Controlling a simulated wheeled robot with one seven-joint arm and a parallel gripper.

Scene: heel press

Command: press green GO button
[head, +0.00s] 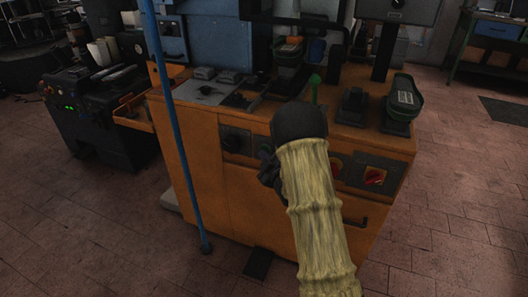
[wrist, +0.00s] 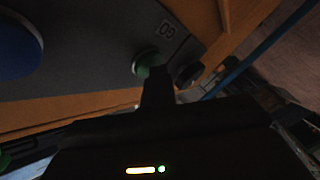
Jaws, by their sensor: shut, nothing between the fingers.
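The green GO button (wrist: 145,62) shows in the wrist view as a round cap on a dark panel (wrist: 95,70). The GO label (wrist: 168,29) beside it appears upside down. My gripper (wrist: 158,76) is shut and empty, its fingertips right at the button's lower right edge in the picture. I cannot tell whether they touch it. In the head view my gripper (head: 268,168) is a dark shape at the front of the orange machine (head: 195,150), mostly behind my own arm.
A large blue round button (wrist: 18,45) is at the left of the wrist view. A dark knob (head: 235,142) and a red switch (head: 375,176) sit on the machine's front. A blue pole (head: 180,140) stands before it. Open brick floor (head: 450,240) lies at the right.

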